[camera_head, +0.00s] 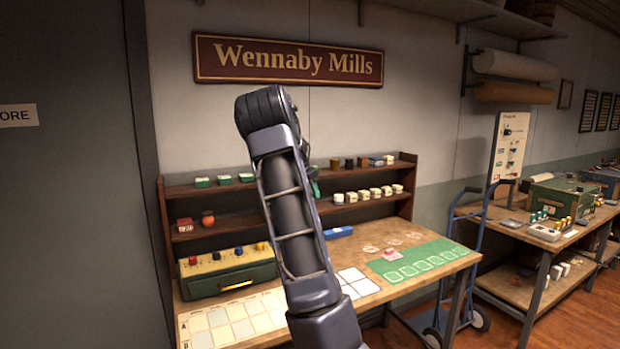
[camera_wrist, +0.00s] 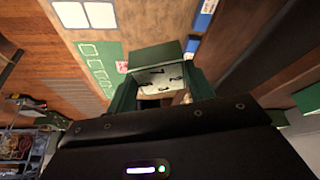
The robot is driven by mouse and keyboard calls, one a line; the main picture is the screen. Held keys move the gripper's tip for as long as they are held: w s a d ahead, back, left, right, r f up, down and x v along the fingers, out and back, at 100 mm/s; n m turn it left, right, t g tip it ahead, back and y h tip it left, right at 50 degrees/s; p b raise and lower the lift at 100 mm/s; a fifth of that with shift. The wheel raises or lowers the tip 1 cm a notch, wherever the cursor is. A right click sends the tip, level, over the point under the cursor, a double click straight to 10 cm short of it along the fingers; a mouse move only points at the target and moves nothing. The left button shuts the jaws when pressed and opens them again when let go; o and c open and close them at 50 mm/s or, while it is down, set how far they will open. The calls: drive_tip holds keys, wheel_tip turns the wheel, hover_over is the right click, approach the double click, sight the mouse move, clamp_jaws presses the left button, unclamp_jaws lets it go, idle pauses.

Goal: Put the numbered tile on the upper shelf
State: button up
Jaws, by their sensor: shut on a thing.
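My gripper (camera_wrist: 160,88) shows in the wrist view with its dark green fingers shut on a pale tile (camera_wrist: 158,76) with black marks. The marks are too small to read. The tile is held above the worktable. In the head view my arm stands in front of the shelf unit and hides the tile and most of the gripper. The wooden shelf unit stands at the back of the table. Its upper shelf (camera_head: 179,191) bears green boxes (camera_head: 223,180) at left and small dark jars (camera_head: 349,163) at right. The middle of the upper shelf is hidden behind my arm.
The lower shelf bears several pale cups (camera_head: 364,196), a red box (camera_head: 185,225) and an orange jar (camera_head: 208,218). On the table (camera_head: 430,262) are a green chest (camera_head: 235,283), white cards (camera_head: 352,276), a green mat (camera_head: 415,262) and a blue box (camera_head: 338,232). A blue hand truck (camera_head: 478,230) stands at right.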

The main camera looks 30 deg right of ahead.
drive_tip(key=w+a+r+n+t+y, duration=0.1)
drive_tip(key=w+a+r+n, duration=0.45)
drive_tip(key=w+r, duration=0.6)
drive_tip(key=w+a+r+n+t+y, duration=0.2)
drive_tip(key=w+a+r+n, duration=0.2)
drive_tip(key=w+a+r, duration=0.7)
drive_tip(key=s+d+f, duration=0.1)
drive_tip(key=f, duration=0.4)
drive_tip(key=s+d+f, duration=0.1)
drive_tip(key=f, duration=0.5)
drive_tip(key=d+f, duration=0.2)
drive_tip(key=f, duration=0.3)
drive_tip(key=shift+s+f, duration=0.4)
drive_tip(key=shift+f, duration=0.1)
drive_tip(key=o, duration=1)
drive_tip(key=shift+o, duration=0.2)
